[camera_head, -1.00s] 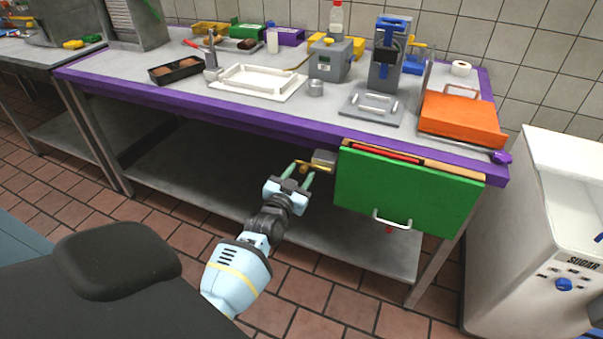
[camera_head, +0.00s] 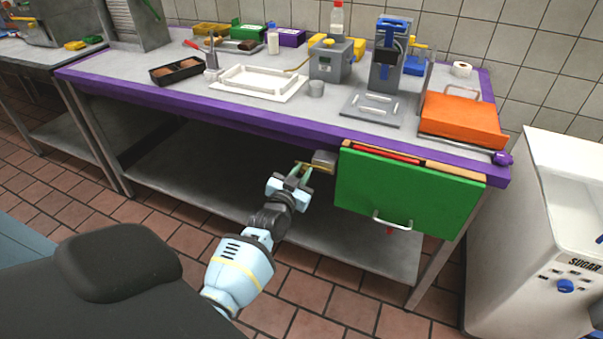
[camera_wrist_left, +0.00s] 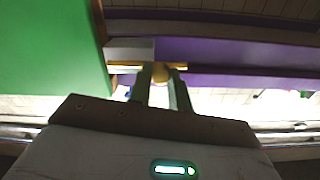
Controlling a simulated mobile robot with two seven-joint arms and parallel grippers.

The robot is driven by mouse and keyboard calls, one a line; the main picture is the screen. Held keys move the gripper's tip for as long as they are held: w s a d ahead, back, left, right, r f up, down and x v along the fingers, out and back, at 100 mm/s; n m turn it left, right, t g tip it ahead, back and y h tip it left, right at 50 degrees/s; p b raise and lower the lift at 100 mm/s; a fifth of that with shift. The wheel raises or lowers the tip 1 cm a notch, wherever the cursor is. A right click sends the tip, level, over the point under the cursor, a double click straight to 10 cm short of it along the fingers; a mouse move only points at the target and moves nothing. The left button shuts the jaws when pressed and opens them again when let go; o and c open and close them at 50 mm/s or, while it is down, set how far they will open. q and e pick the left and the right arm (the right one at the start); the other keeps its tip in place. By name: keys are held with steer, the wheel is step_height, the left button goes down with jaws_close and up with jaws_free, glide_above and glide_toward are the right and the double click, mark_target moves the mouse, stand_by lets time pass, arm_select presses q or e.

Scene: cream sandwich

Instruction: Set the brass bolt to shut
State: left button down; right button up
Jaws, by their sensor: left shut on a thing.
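The brass bolt (camera_head: 309,167) sits beside a grey block (camera_head: 324,160) under the purple table edge, at the left side of the green drawer front (camera_head: 405,190). My left gripper (camera_head: 299,172) is shut on the bolt, its fingers partly hiding it. How far the bolt reaches into the block cannot be told. My right gripper is not in view.
The lower shelf (camera_head: 225,185) is bare. A white sugar machine (camera_head: 525,240) stands at the right. The tabletop above carries trays and several machines.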

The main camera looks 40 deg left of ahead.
mark_target(320, 169)
arm_select(q)
steer(key=d, duration=0.1)
steer(key=d+p, duration=0.1)
steer(key=d, duration=0.1)
steer(key=shift+w+d, duration=0.2)
steer(key=shift+w, duration=0.2)
steer(key=shift+d, duration=0.2)
steer(key=c, duration=1.3)
jaws_free()
steer(key=shift+d, duration=0.1)
steer(key=shift+s, duration=0.1)
